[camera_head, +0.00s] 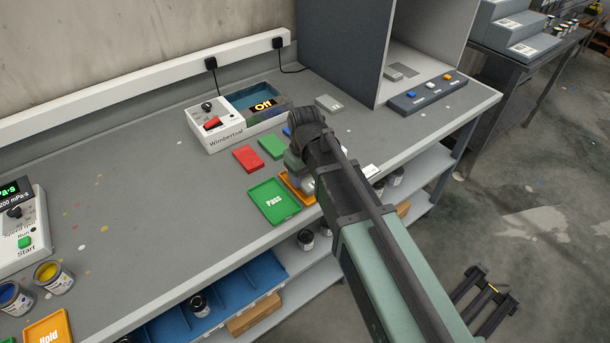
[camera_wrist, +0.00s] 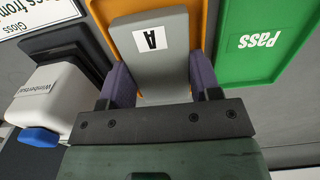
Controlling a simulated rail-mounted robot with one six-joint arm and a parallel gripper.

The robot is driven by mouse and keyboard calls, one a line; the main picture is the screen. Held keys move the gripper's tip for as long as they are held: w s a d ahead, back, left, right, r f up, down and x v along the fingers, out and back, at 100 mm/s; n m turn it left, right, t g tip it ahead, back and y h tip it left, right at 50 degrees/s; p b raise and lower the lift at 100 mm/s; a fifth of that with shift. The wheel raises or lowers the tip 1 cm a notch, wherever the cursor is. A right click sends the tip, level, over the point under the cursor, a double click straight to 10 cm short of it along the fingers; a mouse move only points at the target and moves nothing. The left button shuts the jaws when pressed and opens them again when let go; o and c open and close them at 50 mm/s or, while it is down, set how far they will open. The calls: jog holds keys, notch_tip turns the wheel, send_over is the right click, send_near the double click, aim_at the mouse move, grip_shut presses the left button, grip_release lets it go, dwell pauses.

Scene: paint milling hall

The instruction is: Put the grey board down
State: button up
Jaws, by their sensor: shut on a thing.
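A grey board (camera_wrist: 175,70) with a white label "A" is held between the two purple fingers of my gripper (camera_wrist: 160,80) in the wrist view. The board is over an orange tray (camera_wrist: 196,14), whose rim shows around it. I cannot tell whether the board touches the tray. In the head view my gripper (camera_head: 299,165) is over the same orange tray (camera_head: 286,179), and my arm hides most of the tray and the board. A green tray marked "Pass" (camera_wrist: 235,62) is just beside the orange one; it also shows in the head view (camera_head: 267,193).
A white device with a blue end (camera_wrist: 48,100) is close on the left in the wrist view. Red (camera_head: 248,159) and green (camera_head: 271,147) boards lie behind the trays. Another grey board (camera_head: 328,103) lies near the booth (camera_head: 340,45).

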aim_at(306, 177)
jog(key=shift+f+b, duration=0.35)
jog(key=shift+f, duration=0.15)
jog(key=o, duration=0.9)
notch_tip(306, 177, up, 14)
jog(key=p, duration=1.3)
jog(key=shift+f+p, duration=0.15)
jog(key=shift+p, duration=0.2)
jog(key=s+d+m, duration=0.2)
jog(key=s+d, duration=0.2)
jog(key=d, duration=0.1)
jog(key=s+d+m, duration=0.2)
jog(key=s+d, duration=0.1)
jog(key=d, duration=0.3)
jog(key=s+d+m, duration=0.3)
jog(key=s+d, duration=0.1)
jog(key=d, duration=0.1)
jog(key=shift+s+d+f, duration=0.2)
jog(key=shift+s+d, duration=0.1)
jog(key=shift+s, duration=0.05)
